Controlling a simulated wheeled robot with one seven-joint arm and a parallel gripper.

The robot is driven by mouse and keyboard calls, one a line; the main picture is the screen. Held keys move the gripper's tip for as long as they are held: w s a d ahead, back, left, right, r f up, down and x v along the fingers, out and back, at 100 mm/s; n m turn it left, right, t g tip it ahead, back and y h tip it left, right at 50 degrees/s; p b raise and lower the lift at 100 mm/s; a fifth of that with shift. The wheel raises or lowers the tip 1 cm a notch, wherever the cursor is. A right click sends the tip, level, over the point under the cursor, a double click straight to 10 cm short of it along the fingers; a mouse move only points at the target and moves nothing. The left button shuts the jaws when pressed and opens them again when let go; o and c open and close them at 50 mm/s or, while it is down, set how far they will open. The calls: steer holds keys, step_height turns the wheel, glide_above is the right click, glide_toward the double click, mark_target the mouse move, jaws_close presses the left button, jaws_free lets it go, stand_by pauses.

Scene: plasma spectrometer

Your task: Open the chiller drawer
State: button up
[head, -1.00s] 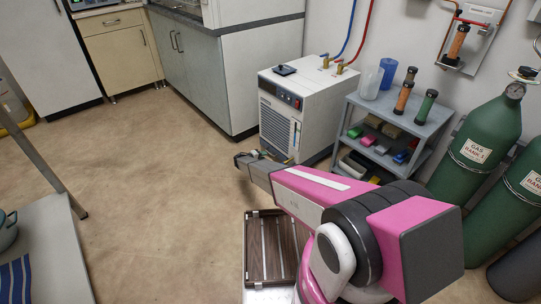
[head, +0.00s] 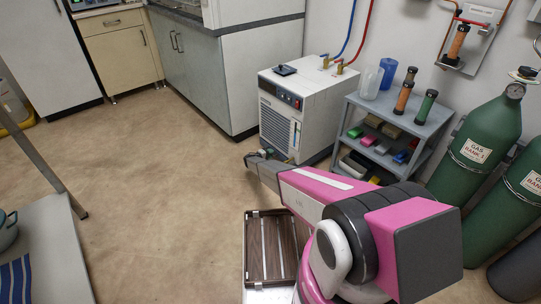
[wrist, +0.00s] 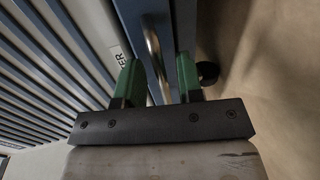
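The chiller (head: 294,110) is a white box with a dark grille and a small control panel on its front, standing on the floor beside the grey cabinet. In the wrist view, a blue drawer front (wrist: 148,12) with a shiny curved metal handle (wrist: 154,55) and a partly hidden white label (wrist: 115,52) shows close up. My gripper (wrist: 157,72) is open, its two green fingers apart, with the handle showing between them. I cannot tell whether either finger touches it. In the head view my gripper (head: 262,156) is low at the chiller's front; my arm hides the drawer there.
A grey shelf cart (head: 413,125) with bottles and coloured boxes stands right of the chiller. Green gas cylinders (head: 482,140) stand farther right. Open floor (head: 170,190) lies in front and to the left. Blue and red hoses rise from the chiller's top.

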steer(key=shift+w+d, duration=0.2)
steer(key=shift+d, duration=0.05)
jaws_close()
steer(key=f+v, duration=0.2)
steer(key=v, duration=0.9)
steer(key=a+f+v, duration=0.1)
steer(key=f+v, duration=0.2)
steer(key=v, duration=0.9)
steer(key=shift+s+a, duration=0.15)
steer(key=shift+s, duration=0.3)
steer(key=shift+r, duration=0.1)
jaws_free()
steer(key=v, duration=1)
steer(key=shift+s+a, duration=0.2)
steer(key=shift+a, duration=0.15)
